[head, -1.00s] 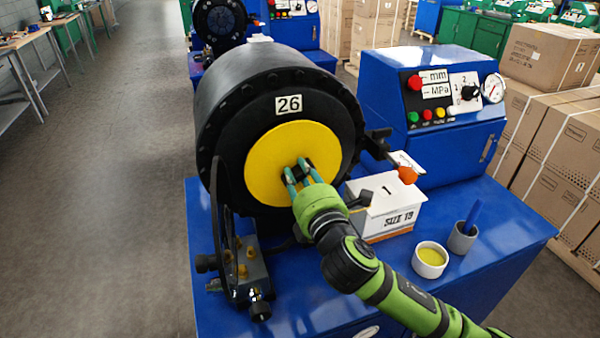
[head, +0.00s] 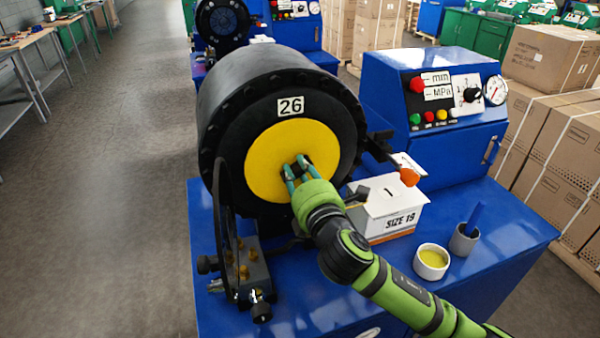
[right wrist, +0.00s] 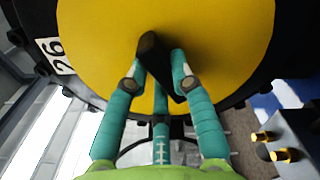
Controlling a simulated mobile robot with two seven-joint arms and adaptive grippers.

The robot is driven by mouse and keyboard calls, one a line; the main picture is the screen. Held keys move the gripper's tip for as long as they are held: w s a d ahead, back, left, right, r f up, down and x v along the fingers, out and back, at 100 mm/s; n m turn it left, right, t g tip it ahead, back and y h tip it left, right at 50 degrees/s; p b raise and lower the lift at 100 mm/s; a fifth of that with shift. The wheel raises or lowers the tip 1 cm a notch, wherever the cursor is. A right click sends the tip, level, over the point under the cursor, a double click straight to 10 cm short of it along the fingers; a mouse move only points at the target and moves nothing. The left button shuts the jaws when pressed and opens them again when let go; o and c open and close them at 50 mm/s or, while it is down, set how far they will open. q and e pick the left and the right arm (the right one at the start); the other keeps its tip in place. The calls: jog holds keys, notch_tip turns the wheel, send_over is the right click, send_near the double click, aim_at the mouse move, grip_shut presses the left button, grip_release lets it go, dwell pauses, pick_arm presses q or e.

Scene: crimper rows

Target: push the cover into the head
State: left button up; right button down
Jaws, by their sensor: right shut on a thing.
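The yellow round cover (head: 270,155) sits at the front of the black crimper head (head: 225,160) marked 26. It shows as a flat disc within the black ring; how deep it sits I cannot tell. My right gripper (head: 297,168) is at the lower middle of the cover, its teal fingers closed on a dark handle (right wrist: 155,60) on the cover's face. In the right wrist view the yellow cover (right wrist: 225,45) fills the upper picture, and the right gripper (right wrist: 158,78) has its fingers on either side of the handle. My left gripper is not in view.
A white box (head: 388,212) marked SIZE 19 stands right of the head on the blue bench (head: 490,220). A bowl of yellow stuff (head: 431,262) and a grey cup (head: 464,240) stand near the right edge. A fitting block (head: 245,275) is at front left.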

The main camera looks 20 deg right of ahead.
jog(key=shift+w+r, duration=0.15)
jog(key=shift+w, duration=0.3)
jog(key=c, duration=1)
grip_release()
jog(key=shift+w, duration=0.1)
jog(key=s, duration=0.7)
jog(key=shift+s+d, duration=0.1)
jog(key=shift+s, duration=0.2)
